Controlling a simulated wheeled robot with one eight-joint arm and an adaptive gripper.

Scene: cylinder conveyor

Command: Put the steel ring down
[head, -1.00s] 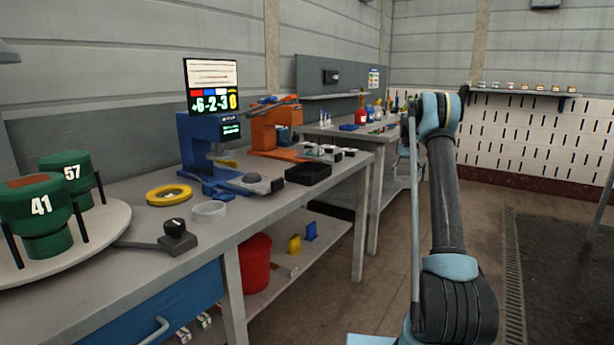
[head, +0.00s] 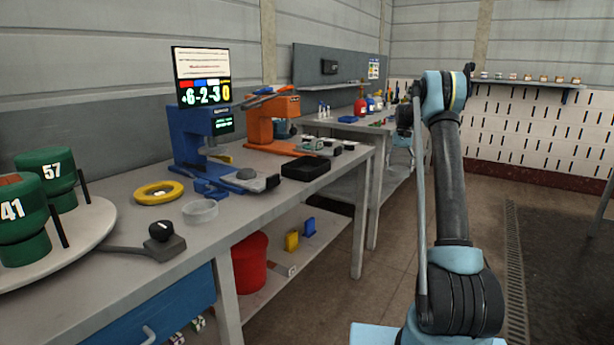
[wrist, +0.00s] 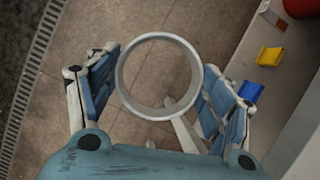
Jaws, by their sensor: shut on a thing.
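The steel ring (wrist: 160,113) is a plain grey hoop in the wrist view, seen from above. My gripper (wrist: 160,82) is shut on it, with one blue finger pad against each side. The ring is in the air, with tiled floor showing through it and the edge of a bench to its right. In the head view my arm stands upright at centre right. I cannot make out the ring there.
The near bench (head: 125,213) holds a yellow ring (head: 158,192), a clear dish (head: 200,212), a blue press (head: 190,140), an orange press (head: 270,125) and a black tray (head: 308,168). A turntable (head: 70,257) with green numbered cylinders stands at left. A red bin (head: 249,264) sits below.

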